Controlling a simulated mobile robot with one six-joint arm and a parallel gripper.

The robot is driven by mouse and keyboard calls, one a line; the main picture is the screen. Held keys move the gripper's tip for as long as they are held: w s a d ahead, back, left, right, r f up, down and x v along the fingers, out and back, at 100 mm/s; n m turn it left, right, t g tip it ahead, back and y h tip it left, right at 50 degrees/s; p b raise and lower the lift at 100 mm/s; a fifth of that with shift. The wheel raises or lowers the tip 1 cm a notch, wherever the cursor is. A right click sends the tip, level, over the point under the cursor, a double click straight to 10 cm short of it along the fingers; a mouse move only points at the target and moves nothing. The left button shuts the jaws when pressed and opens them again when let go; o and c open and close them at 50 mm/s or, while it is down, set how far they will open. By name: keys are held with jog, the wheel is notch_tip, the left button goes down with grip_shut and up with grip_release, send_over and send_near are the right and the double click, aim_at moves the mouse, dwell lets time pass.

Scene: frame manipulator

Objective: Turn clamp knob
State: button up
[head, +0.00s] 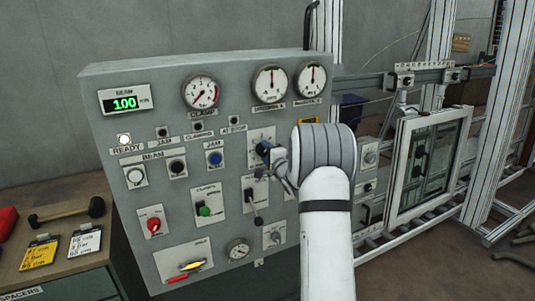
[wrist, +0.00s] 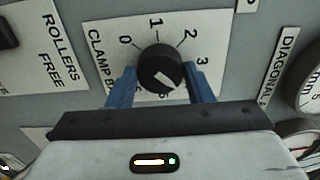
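The clamp knob (wrist: 160,68) is round and black with a white mark on its lower right part. It sits on a white plate with the numbers 0, 1, 2 and 3 around its top and a partly hidden "CLAMP B" label. The blue fingers of my gripper (wrist: 160,84) stand apart, one on each side of the knob, very close to its edges. I cannot tell whether they touch it. In the head view my gripper (head: 268,156) is at the panel's middle right, and its wrist hides part of the area; the knob is mostly hidden there.
The grey control panel (head: 105,82) carries gauges, buttons and switches close around my gripper. A lever switch (head: 255,202) is just below. A display (head: 125,102) reads 100. A framed window (head: 425,165) stands right of the panel, and a wooden bench (head: 75,275) lies left.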

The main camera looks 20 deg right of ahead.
jog(key=c, duration=0.5)
jog(key=shift+d, duration=0.15)
jog(key=shift+f+b, duration=0.1)
jog(key=shift+b, duration=0.2)
